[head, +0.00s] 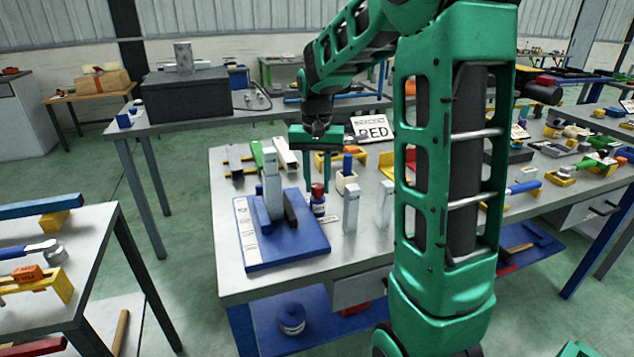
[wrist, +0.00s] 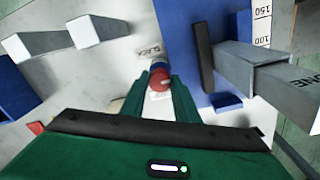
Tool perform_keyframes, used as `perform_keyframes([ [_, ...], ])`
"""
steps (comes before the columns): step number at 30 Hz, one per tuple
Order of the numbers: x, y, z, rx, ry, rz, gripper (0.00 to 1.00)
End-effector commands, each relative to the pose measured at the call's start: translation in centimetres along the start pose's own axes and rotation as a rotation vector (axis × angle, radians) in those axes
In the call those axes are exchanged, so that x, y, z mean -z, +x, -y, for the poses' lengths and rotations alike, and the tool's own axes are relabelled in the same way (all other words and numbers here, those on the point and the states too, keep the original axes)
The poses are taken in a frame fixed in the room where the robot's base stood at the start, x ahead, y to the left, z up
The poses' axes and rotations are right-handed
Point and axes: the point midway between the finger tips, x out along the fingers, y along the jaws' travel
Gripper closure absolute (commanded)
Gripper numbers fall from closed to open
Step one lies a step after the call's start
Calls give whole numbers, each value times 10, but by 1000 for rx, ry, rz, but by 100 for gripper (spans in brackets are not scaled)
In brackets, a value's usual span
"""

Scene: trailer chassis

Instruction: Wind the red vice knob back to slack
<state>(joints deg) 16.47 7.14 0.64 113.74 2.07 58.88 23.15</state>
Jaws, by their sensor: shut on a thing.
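The red vice knob (head: 317,190) stands upright at the right edge of the blue base board (head: 258,257). In the wrist view the knob (wrist: 159,80) shows red with a blue part beyond it, between my two green fingers. My gripper (head: 318,180) points straight down over the knob and is shut on it; its fingertips also show in the wrist view (wrist: 163,92). A white label reading "SLACK" (wrist: 149,51) lies just beyond the knob. A tall grey post (head: 272,185) and a dark upright bar (head: 290,210) stand on the board, left of the knob.
Grey blocks (head: 351,207) stand close to the right of the knob. A blue-and-white holder (head: 346,180) and a white sign reading "RED" (head: 372,128) are behind. A scale strip (head: 246,232) runs along the board's left side. The grey bench top (head: 228,285) is clear in front.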

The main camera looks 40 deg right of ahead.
Motion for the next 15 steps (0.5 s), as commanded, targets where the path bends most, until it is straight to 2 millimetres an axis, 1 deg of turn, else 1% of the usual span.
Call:
perform_keyframes([
  [1, -4, 1, 2, -1, -52, 7, 95],
  [15, -4, 2, 0, 0, -496, -1, 95],
])
